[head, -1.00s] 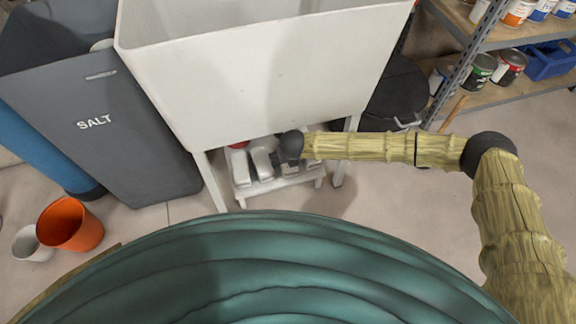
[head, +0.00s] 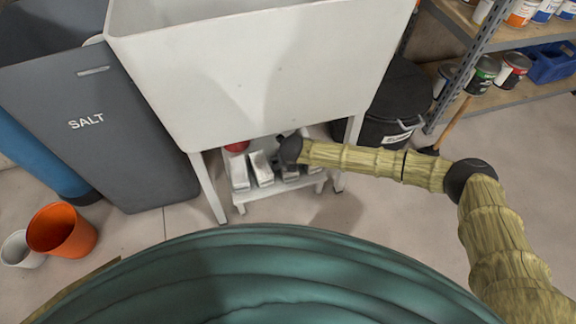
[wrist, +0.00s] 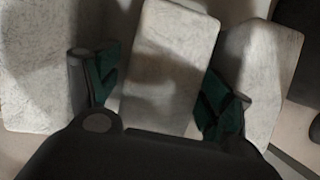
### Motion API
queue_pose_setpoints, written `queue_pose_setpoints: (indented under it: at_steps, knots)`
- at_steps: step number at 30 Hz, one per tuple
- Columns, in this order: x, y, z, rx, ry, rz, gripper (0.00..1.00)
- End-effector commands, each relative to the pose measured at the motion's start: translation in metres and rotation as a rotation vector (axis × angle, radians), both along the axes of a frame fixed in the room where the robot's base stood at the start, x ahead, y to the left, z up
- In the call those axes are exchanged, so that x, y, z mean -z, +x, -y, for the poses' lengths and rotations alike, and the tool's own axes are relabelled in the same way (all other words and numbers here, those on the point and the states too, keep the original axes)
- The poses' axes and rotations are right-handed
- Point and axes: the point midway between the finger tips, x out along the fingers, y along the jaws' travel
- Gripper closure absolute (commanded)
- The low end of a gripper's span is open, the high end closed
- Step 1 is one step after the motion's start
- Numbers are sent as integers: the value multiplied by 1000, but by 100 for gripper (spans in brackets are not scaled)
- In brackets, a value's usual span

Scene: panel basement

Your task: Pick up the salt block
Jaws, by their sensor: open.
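Several pale salt blocks (head: 262,172) lie side by side on a low white stand (head: 277,192) under the sink. In the head view my gripper (head: 290,149) reaches in from the right, over the blocks, and its fingers are largely hidden. In the wrist view the open gripper (wrist: 160,82) has one green-padded finger on each side of the middle block (wrist: 170,55). The left finger lies near the left block (wrist: 35,70) and the right finger near the right block (wrist: 265,75). I cannot tell whether the fingers touch any block.
The white sink (head: 250,80) overhangs the stand, and its legs flank it. A grey salt bin (head: 110,140) stands left, with an orange bucket (head: 62,232) before it. A black bin (head: 392,105) and a paint shelf (head: 500,95) are right. The front right floor is clear.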

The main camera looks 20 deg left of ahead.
Motion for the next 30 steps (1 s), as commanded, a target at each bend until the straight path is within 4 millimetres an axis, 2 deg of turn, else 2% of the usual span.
queue_pose_setpoints:
  at_steps: [6,19,20,30]
  knots:
    - [2,1,1,1,-2,1,20]
    - [2,1,1,1,-2,1,98]
    - [2,1,1,1,-2,1,100]
    - [-3,2,0,0,0,2,100]
